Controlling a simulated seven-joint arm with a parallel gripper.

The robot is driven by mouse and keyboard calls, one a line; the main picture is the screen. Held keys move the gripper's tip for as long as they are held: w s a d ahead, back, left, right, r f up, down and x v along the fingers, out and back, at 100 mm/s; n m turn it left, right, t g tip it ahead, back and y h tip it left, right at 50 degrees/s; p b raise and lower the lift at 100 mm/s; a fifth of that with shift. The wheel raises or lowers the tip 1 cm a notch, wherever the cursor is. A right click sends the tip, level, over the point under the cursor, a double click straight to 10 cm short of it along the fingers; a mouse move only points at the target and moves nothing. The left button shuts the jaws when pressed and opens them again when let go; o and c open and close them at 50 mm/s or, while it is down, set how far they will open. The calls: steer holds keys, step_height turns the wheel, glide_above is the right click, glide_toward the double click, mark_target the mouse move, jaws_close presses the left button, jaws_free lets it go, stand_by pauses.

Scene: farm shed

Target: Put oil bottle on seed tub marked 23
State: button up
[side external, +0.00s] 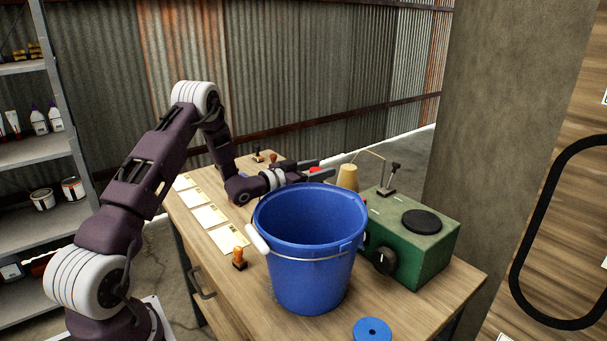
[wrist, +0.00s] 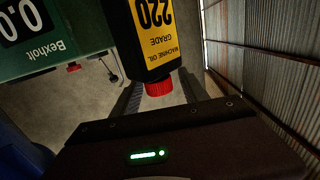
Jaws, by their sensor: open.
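The oil bottle (wrist: 156,40), black and yellow with a red cap and "220 GRADE MACHINE OIL" on its label, appears upside down in the wrist view, cut off by the top edge. My gripper (wrist: 160,95) is open, its fingers reaching toward the bottle on either side of the cap; I cannot tell whether they touch it. In the side view my gripper (side external: 325,168) is low over the table behind the blue bucket. A bit of red, likely the bottle's cap (side external: 316,170), shows between the fingers; its body is hidden. I see no tub marked 23.
The large blue bucket (side external: 308,260) stands close in front of my gripper. A green box (side external: 420,245) with a black disc is to its right, beside a beige cone (side external: 347,178). Cards (side external: 210,217) and a stamp (side external: 239,258) lie left. A blue disc (side external: 372,331) is at the front.

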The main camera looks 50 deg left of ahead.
steer(key=s, duration=1)
steer(key=shift+r, duration=0.25)
